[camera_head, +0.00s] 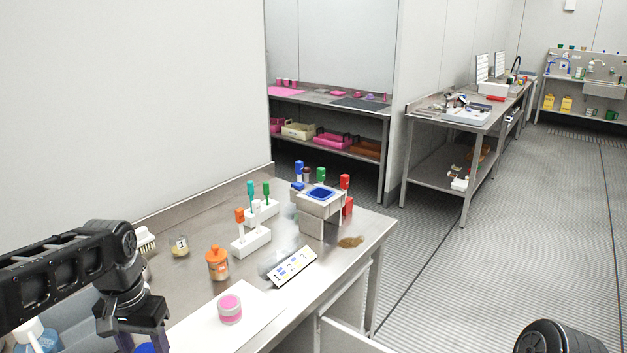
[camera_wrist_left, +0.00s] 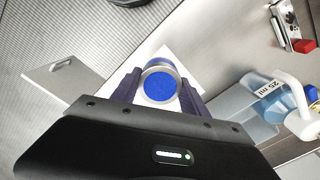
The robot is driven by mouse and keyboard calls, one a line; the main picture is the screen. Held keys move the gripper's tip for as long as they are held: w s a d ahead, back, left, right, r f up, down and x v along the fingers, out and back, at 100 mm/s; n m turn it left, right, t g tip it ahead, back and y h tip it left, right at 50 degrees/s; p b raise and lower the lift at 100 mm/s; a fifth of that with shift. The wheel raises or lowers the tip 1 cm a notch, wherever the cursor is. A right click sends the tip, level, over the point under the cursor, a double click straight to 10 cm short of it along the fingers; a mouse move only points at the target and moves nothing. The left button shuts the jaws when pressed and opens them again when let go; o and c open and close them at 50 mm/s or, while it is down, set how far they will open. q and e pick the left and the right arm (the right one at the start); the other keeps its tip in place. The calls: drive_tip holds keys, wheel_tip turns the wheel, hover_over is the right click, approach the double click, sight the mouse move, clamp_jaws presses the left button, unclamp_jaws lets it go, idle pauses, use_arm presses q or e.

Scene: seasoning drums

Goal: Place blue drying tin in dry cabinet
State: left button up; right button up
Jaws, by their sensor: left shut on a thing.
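My left gripper (camera_head: 143,345) is at the bottom left of the head view, by the near end of the steel table (camera_head: 205,290). It is shut on the blue drying tin (camera_wrist_left: 160,84), a round tin with a blue top and a metallic rim, seen between the fingers in the wrist view. In the head view only a sliver of blue (camera_head: 145,348) shows, cut by the frame edge. A pale cabinet front (camera_head: 345,335) shows below the table's right edge; I cannot tell whether it is the dry cabinet. My right gripper is out of view.
On the table are a pink-topped jar (camera_head: 230,309) on a white sheet, an orange-lidded jar (camera_head: 217,263), a number card (camera_head: 291,267), white tool holders (camera_head: 250,242) and a stand with a blue tray (camera_head: 321,193). A grey panel (camera_wrist_left: 66,78) with a handle shows in the wrist view.

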use_arm(q)
drive_tip(key=w+d+f, duration=0.2)
drive_tip(key=d, duration=0.2)
drive_tip(key=w+d+f, duration=0.3)
drive_tip(key=d, duration=0.1)
drive_tip(key=w+d+f, duration=0.3)
drive_tip(key=d, duration=0.1)
drive_tip(key=shift+d+f, duration=0.15)
drive_tip(key=shift+f, duration=0.1)
drive_tip(key=shift+d+f, duration=0.1)
drive_tip(key=shift+d, duration=0.25)
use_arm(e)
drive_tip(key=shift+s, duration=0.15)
